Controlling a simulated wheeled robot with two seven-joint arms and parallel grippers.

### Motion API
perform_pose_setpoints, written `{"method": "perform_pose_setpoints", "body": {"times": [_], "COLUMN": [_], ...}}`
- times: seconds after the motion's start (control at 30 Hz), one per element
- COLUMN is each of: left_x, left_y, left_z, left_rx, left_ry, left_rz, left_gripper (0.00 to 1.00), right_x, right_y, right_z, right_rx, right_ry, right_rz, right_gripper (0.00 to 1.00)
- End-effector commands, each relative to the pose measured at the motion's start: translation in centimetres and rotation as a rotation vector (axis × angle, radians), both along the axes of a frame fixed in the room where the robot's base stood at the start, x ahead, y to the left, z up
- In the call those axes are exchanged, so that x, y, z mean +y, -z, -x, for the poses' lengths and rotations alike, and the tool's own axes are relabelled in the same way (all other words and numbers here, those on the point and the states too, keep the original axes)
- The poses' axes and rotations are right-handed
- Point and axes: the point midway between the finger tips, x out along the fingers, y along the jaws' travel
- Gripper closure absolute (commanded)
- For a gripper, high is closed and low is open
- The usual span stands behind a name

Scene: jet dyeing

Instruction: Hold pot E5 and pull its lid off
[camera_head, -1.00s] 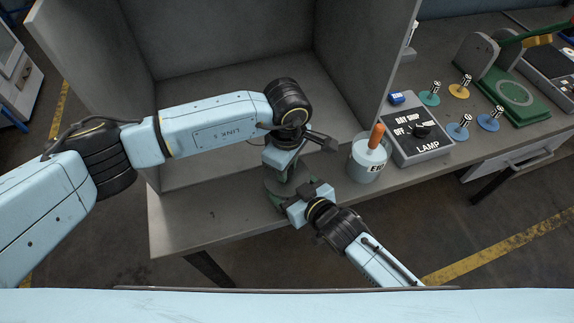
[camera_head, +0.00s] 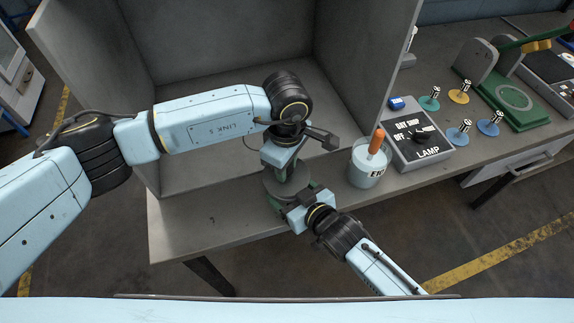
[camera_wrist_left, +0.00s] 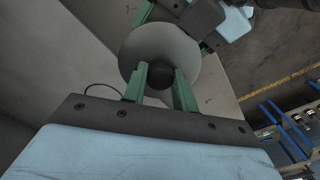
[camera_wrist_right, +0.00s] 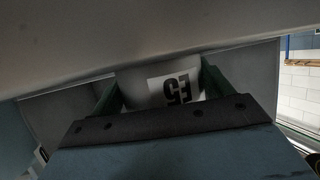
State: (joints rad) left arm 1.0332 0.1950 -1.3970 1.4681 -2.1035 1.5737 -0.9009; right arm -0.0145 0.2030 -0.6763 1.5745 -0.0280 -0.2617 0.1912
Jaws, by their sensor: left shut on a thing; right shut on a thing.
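Pot E5 shows in the right wrist view (camera_wrist_right: 143,84) as a grey vessel with a black-on-white E5 label, upside down in the picture. My right gripper (camera_wrist_right: 160,90) is shut on its sides. My left gripper (camera_wrist_left: 160,88) is shut on the dark round knob of the grey disc-shaped lid (camera_wrist_left: 160,43). In the head view my left gripper (camera_head: 285,172) comes down from above, and my right gripper (camera_head: 292,195) is just below it in the picture. The grippers hide most of the pot. I cannot tell whether the lid touches its rim.
Pot E10 (camera_head: 360,177) with an orange handle stands to the right. Beside it is the lamp switch box (camera_head: 430,153). A grey open booth (camera_head: 220,45) surrounds the back. The bench's front left (camera_head: 190,225) is clear.

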Motion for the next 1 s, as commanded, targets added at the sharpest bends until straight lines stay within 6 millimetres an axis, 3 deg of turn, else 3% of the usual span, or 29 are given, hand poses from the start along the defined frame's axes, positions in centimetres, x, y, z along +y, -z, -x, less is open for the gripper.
{"method": "perform_pose_setpoints", "body": {"times": [0.2, 0.47, 0.5, 0.63, 1.0], "left_x": [-0.4, -0.3, -0.2, -0.2, -0.2], "left_y": [-3.1, -3.5, -3.5, -3.4, -3.5], "left_z": [0.1, 0.1, 0.1, 0.1, 0.1], "left_rx": [0.000, 0.001, 0.001, 0.002, 0.002], "left_ry": [0.006, 0.004, 0.004, 0.004, 0.003], "left_rz": [0.009, 0.006, 0.006, 0.006, 0.005], "left_gripper": [1.00, 1.00, 1.00, 1.00, 1.00], "right_x": [0.0, 0.0, 0.0, 0.0, -0.5], "right_y": [0.1, 0.1, 0.1, 0.0, -0.3], "right_z": [0.0, 0.0, 0.0, 0.0, 0.7], "right_rx": [0.001, 0.002, 0.002, 0.002, 0.001], "right_ry": [0.001, 0.000, 0.000, 0.000, 0.001], "right_rz": [0.001, 0.001, 0.001, 0.001, 0.001], "right_gripper": [0.62, 0.62, 0.17, 0.00, 0.00]}}
